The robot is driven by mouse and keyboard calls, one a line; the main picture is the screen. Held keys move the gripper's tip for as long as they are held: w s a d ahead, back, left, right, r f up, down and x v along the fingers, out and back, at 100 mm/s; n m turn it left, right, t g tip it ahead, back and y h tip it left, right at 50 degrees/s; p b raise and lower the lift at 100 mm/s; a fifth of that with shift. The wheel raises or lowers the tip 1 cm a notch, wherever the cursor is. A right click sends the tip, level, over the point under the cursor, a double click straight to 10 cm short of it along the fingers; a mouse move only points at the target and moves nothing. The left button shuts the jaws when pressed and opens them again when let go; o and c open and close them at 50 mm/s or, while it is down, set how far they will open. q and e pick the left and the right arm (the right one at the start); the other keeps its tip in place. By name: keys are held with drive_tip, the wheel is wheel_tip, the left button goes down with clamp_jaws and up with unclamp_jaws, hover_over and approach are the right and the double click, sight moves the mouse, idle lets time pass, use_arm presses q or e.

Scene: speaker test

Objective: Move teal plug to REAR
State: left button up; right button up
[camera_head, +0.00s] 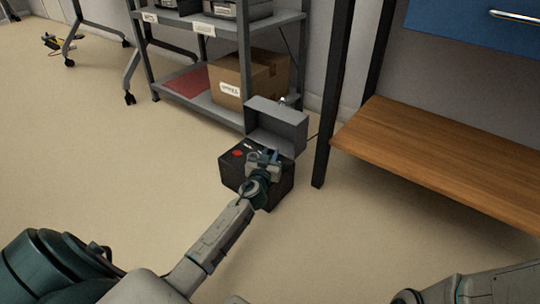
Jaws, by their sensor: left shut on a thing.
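A black box-shaped device (232,173) with a red mark on its top stands on the floor near the picture's middle. My left gripper (263,160) is over the top of this device, at its rear right part. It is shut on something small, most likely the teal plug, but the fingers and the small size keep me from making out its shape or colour. I cannot read a REAR label or see a socket clearly. My right forearm shows at the bottom right; its gripper is out of view.
A grey box (279,124) stands right behind the device. A metal shelf (222,112) with a cardboard box (229,82) is behind. A wooden bench shelf (440,150) with a dark leg is at the right.

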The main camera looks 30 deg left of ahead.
use_arm(q)
drive_tip(key=shift+f, duration=0.2)
drive_tip(key=o, duration=1)
drive_tip(key=shift+r, duration=0.1)
drive_tip(key=shift+r, duration=0.2)
drive_tip(key=shift+s+d+r+p, duration=0.1)
drive_tip(key=shift+s+p, duration=0.15)
drive_tip(key=shift+p, duration=0.25)
drive_tip(key=p+v, duration=0.1)
drive_tip(key=v, duration=1)
drive_tip(key=shift+s+d+p, duration=0.1)
drive_tip(key=shift+s+p, duration=0.15)
drive_tip(key=shift+p, duration=0.05)
